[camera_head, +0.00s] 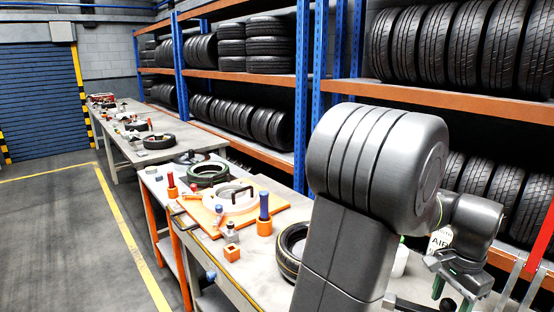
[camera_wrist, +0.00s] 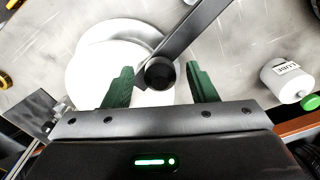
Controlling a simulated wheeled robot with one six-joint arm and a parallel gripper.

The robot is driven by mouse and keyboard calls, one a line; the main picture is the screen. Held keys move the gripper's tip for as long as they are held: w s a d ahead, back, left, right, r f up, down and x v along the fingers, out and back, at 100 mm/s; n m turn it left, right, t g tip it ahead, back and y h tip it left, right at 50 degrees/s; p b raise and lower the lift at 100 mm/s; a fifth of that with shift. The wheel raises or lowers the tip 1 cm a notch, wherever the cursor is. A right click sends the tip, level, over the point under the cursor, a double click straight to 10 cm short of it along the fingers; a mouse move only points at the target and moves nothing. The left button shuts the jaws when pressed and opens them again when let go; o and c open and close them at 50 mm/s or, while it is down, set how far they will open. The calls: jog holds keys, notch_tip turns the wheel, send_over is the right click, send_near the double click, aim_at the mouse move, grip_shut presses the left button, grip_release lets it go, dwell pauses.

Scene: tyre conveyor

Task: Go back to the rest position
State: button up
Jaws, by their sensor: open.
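My gripper (camera_wrist: 160,82) is open in the wrist view, with its two green fingers apart. A round black knob (camera_wrist: 160,73) on a dark flat bar (camera_wrist: 195,33) lies between the fingers in the picture; I cannot tell whether they touch it. A white round disc (camera_wrist: 95,60) lies below. In the head view my gripper (camera_head: 454,292) is low at the right, over the near bench. My grey arm hides part of the bench there.
The near bench holds a tyre (camera_head: 291,250), an orange board (camera_head: 228,208) and a blue-handled tool (camera_head: 264,212). A white bottle marked LUBE (camera_wrist: 285,78) stands right of my gripper. Tyre racks (camera_head: 300,100) line the right side. The floor at the left is clear.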

jog(key=shift+r, duration=0.1)
notch_tip(320, 180, up, 13)
notch_tip(320, 180, down, 14)
jog(key=shift+r, duration=0.25)
jog(key=shift+w+d+r+n, duration=0.15)
jog(key=shift+w+d+n, duration=0.05)
jog(key=shift+w+n, duration=0.2)
jog(key=w+a+r+n+b, duration=0.1)
jog(key=w+a+n, duration=0.1)
jog(key=w+n, duration=0.9)
jog(key=shift+a+r+n+b, duration=0.25)
jog(key=shift+n+b, duration=0.1)
jog(key=shift+n, duration=1.55)
